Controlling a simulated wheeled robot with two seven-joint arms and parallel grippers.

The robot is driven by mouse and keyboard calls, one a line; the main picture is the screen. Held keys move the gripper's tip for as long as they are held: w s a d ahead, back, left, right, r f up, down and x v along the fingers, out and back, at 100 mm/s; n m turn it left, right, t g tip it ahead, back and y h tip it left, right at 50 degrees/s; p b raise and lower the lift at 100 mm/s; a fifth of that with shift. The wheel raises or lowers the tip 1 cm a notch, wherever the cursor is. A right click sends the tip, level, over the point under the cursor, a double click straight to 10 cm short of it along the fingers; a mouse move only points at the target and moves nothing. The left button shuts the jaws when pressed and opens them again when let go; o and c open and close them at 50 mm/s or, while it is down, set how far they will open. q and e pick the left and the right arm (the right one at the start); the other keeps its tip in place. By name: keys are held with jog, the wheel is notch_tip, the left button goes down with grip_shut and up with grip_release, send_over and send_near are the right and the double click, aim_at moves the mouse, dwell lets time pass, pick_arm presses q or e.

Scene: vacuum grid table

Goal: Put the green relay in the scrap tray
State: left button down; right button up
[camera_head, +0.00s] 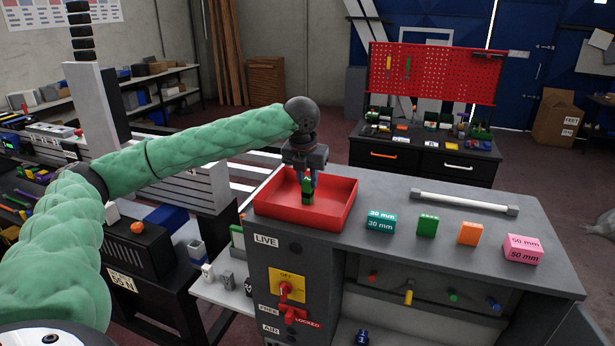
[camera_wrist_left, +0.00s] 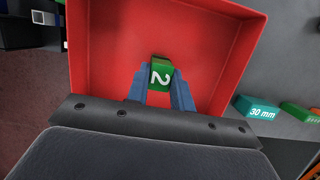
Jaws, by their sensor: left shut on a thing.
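The scrap tray is the red open tray (camera_head: 343,196) at the left end of the grey bench top; in the left wrist view its red floor and walls (camera_wrist_left: 215,50) fill most of the picture. My left gripper (camera_head: 308,190) points down over the tray, its blue fingers shut on the green relay (camera_head: 307,197). In the left wrist view the relay (camera_wrist_left: 161,75) shows a white "2" and sits between the fingertips (camera_wrist_left: 163,90). It is over or inside the tray; I cannot tell whether it touches the floor. My right gripper is not in view.
To the right of the tray stand a teal 30 mm block (camera_head: 380,221), a green block (camera_head: 427,225), an orange block (camera_head: 469,233) and a pink 50 mm block (camera_head: 523,249). A pale bar (camera_head: 463,202) lies behind them.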

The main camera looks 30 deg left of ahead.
pick_arm(q)
jog(key=shift+f, duration=0.1)
jog(key=c, duration=1.2)
grip_release()
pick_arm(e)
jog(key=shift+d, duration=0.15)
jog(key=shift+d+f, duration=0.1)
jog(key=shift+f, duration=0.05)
pick_arm(q)
jog(key=shift+s+r+b, duration=0.1)
jog(key=shift+r+b, duration=0.3)
jog(key=b+v, duration=0.5)
jog(key=v, duration=0.6)
jog(key=shift+s+r, duration=0.15)
jog(key=shift+r, duration=0.05)
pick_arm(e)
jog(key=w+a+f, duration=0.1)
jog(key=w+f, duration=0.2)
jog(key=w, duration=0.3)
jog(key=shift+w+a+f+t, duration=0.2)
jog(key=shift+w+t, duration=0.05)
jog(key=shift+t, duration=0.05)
